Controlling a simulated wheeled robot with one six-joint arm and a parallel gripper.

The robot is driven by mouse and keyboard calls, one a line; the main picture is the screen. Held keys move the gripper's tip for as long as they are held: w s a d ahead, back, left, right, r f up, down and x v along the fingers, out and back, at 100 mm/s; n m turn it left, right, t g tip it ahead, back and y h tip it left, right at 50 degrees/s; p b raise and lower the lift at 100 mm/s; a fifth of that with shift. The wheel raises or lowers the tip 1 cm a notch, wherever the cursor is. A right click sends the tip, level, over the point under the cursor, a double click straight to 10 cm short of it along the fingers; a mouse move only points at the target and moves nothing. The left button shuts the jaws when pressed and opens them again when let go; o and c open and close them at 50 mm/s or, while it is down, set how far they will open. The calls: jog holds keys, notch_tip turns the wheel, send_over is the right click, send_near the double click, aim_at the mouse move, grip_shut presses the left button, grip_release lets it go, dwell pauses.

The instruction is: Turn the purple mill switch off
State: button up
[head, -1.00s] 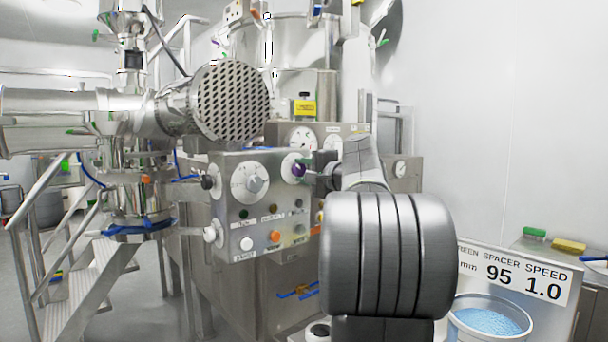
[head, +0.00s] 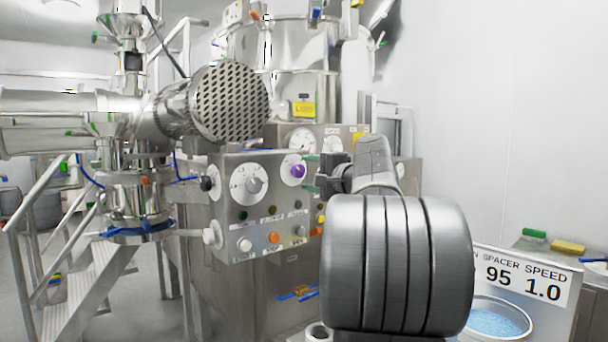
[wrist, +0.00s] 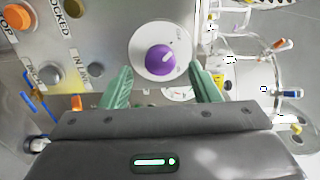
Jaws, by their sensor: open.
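The purple mill switch (head: 298,171) is a round knob on a white dial plate on the front of the steel control panel. It also shows in the wrist view (wrist: 160,59), where a pale pointer mark on it points toward the upper right. My gripper (head: 314,174) is just right of the switch in the head view. In the wrist view its two green fingers (wrist: 159,82) are spread wide and empty, with the switch beyond and between their tips, apart from them. The small lettering on the dial plate is too small to read.
A larger grey dial (head: 251,184) sits left of the switch. An orange button (head: 274,238) and several other buttons lie below it. Two gauges are above, behind the panel. A perforated steel drum (head: 232,101) juts out at upper left. A bucket of blue granules (head: 490,318) stands at right.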

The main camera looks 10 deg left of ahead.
aim_at(301, 171)
jog(key=v, duration=1)
jog(key=shift+s+d, duration=0.3)
jog(key=x, duration=1.4)
jog(key=shift+d+p, duration=0.1)
jog(key=shift+p, duration=0.2)
